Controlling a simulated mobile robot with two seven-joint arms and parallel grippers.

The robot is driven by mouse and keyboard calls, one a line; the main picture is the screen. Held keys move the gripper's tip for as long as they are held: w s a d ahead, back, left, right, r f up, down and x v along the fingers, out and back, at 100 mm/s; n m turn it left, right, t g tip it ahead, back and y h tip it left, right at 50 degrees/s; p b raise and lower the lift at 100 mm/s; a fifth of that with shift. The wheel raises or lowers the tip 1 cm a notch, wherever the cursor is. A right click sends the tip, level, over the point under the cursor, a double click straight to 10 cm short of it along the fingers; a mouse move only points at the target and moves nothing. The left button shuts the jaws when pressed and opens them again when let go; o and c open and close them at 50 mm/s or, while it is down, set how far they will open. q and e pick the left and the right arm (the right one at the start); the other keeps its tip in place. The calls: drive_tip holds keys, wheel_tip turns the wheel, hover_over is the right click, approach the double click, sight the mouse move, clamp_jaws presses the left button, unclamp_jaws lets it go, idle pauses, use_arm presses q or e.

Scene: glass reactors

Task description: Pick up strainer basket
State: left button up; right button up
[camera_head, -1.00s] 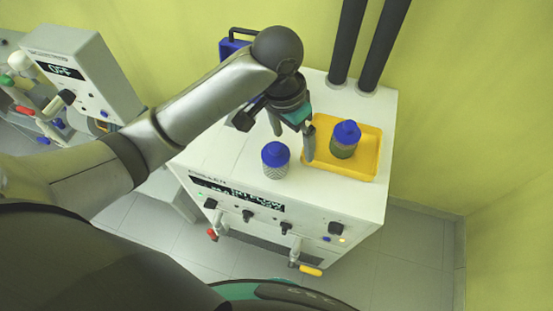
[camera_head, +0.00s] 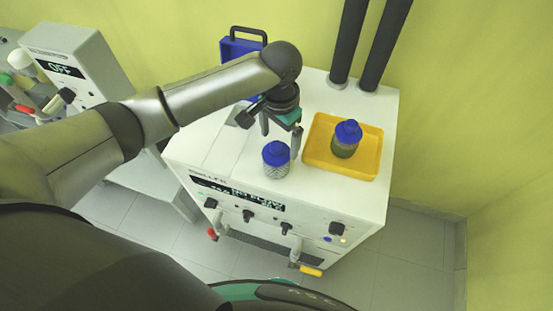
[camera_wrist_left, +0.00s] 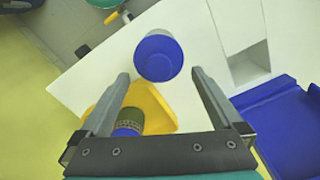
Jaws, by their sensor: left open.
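The strainer basket, which I take to be the pale, mesh-patterned cylinder with a blue top (camera_head: 276,160), stands upright on the white cabinet top, left of the yellow tray. Its round blue top (camera_wrist_left: 158,57) shows in the left wrist view, just ahead of and between the fingertips. My left gripper (camera_head: 281,139) is open and empty, pointing down above and slightly behind it; it also shows in the left wrist view (camera_wrist_left: 160,74). I see no contact between fingers and basket. My right gripper is not in view.
A yellow tray (camera_head: 373,160) holds a dark green container with a blue top (camera_head: 346,140). A blue case with a handle (camera_head: 229,50) stands at the back. Two dark vertical pipes (camera_head: 366,50) rise behind. Knobs and levers (camera_head: 287,229) line the cabinet front.

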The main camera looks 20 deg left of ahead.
sight(277, 154)
use_arm(q)
drive_tip(key=f, duration=0.5)
drive_tip(key=shift+s+a+f, duration=0.15)
drive_tip(key=shift+s+f, duration=0.15)
drive_tip(key=shift+s, duration=0.05)
drive_tip(key=shift+c, duration=0.2)
drive_tip(key=shift+r, duration=0.1)
drive_tip(key=c, duration=1.4)
